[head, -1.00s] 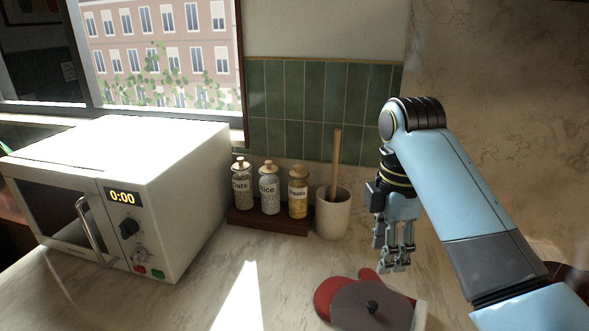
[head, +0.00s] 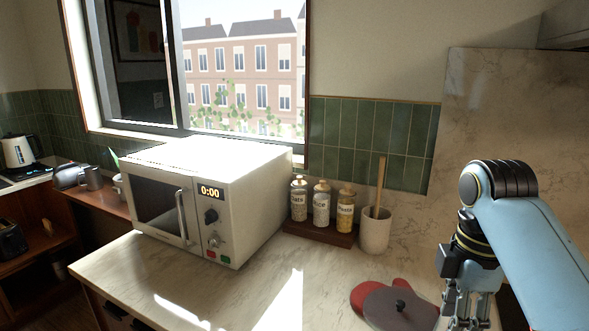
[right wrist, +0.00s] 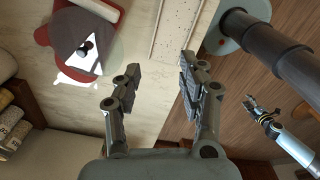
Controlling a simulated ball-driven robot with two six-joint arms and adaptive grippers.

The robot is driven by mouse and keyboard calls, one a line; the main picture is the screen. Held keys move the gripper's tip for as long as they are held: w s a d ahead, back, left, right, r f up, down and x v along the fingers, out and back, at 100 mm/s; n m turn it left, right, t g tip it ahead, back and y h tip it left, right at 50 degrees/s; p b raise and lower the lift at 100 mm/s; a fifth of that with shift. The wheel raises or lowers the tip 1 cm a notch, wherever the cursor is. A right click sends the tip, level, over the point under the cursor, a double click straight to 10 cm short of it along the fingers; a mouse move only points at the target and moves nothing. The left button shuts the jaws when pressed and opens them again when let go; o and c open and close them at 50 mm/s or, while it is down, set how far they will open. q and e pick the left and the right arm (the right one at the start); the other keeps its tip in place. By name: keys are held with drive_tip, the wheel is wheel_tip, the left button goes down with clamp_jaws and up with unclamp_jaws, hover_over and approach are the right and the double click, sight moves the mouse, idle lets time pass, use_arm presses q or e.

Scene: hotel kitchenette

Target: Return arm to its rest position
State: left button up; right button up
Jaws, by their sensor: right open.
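My right arm comes in from the right in the head view. Its gripper (head: 468,320) points down at the bottom edge, right of the grey lid, and its fingertips are partly cut off. In the right wrist view the right gripper (right wrist: 155,85) has its two fingers wide apart, with nothing between them, above the counter edge. My left gripper (right wrist: 256,106) shows small at the right of the wrist view, over the wooden floor; its jaws are too small to judge. The left arm is not in the head view.
A utensil crock (head: 375,235), several labelled jars (head: 321,207) and a white microwave (head: 250,200) stand behind. The counter's front left (head: 110,265) is clear.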

drive_tip(key=s+d+f+m+t, duration=0.1)
drive_tip(key=s+d+m+t, duration=0.1)
drive_tip(key=s+m, duration=0.7)
drive_tip(key=s+d+f+m+t, duration=0.15)
drive_tip(key=s+m, duration=0.45)
drive_tip(key=s, duration=0.6)
wheel_tip(320, 180, down, 37)
drive_tip(key=s+d+g+h+b, duration=0.1)
drive_tip(key=d+b, duration=0.1)
drive_tip(key=b, duration=1.1)
use_arm(q)
wheel_tip(320, 180, down, 24)
drive_tip(key=s+b, duration=0.1)
drive_tip(key=b, duration=1)
drive_tip(key=shift+s+f+g, duration=0.25)
drive_tip(key=shift+s+g, duration=0.05)
drive_tip(key=shift+s, duration=0.05)
use_arm(e)
drive_tip(key=s+f, duration=0.6)
drive_tip(key=f, duration=0.3)
drive_tip(key=s+f+g, duration=0.1)
drive_tip(key=s+f, duration=0.6)
drive_tip(key=f, duration=0.2)
drive_tip(key=s+d+f, duration=0.1)
drive_tip(key=s+f, duration=0.5)
drive_tip(key=f, duration=0.4)
drive_tip(key=shift+s+m+g, duration=0.15)
drive_tip(key=shift+m+g, duration=0.2)
drive_tip(key=shift+m, duration=0.05)
